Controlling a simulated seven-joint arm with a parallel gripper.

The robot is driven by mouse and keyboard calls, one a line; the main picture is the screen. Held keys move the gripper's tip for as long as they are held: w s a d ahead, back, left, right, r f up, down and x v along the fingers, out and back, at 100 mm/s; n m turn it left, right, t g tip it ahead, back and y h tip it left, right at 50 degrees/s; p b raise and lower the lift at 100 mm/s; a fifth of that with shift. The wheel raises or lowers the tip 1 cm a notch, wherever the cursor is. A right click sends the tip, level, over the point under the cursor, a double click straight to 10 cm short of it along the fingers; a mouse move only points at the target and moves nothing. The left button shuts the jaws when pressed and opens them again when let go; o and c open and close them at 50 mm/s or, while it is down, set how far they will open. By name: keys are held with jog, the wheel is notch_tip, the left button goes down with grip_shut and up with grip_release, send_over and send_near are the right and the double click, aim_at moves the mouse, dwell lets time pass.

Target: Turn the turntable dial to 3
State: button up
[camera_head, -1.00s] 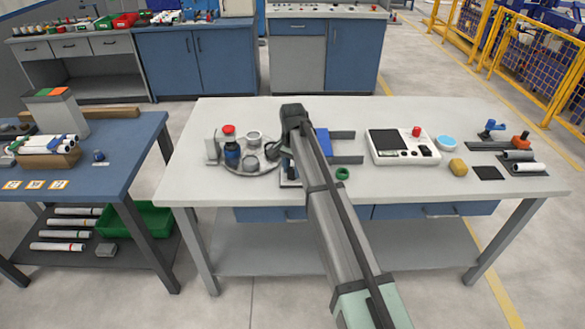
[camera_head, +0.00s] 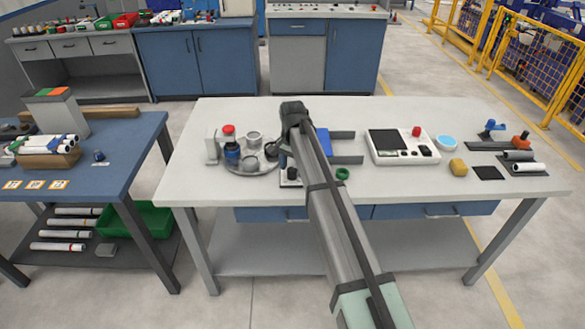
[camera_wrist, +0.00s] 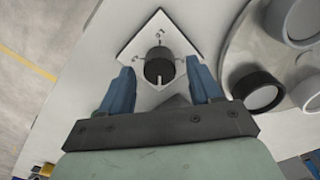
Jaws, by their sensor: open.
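The dial (camera_wrist: 159,66) is a round dark knob on a white square plate (camera_wrist: 146,38) in the wrist view. A pale pointer line on the knob faces the bottom of the picture, toward my gripper's palm. Small marks surround the knob but are too small to read surely. My gripper (camera_wrist: 160,70) is open, its two blue fingers on either side of the knob, with gaps visible. The grey round turntable (camera_head: 250,171) stands left of my arm in the head view. The dial (camera_head: 292,173) also shows there, beside the turntable and partly behind my arm.
The turntable carries a red-capped bottle (camera_head: 229,131), a white cup (camera_head: 254,138) and dark-rimmed containers. A green ring (camera_head: 343,174) lies right of my arm. A white scale-like device (camera_head: 402,147) stands farther right. The table's front left is clear.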

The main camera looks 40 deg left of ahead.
aim_at(293, 169)
notch_tip(293, 169, up, 13)
dwell(0.4)
dwell(0.5)
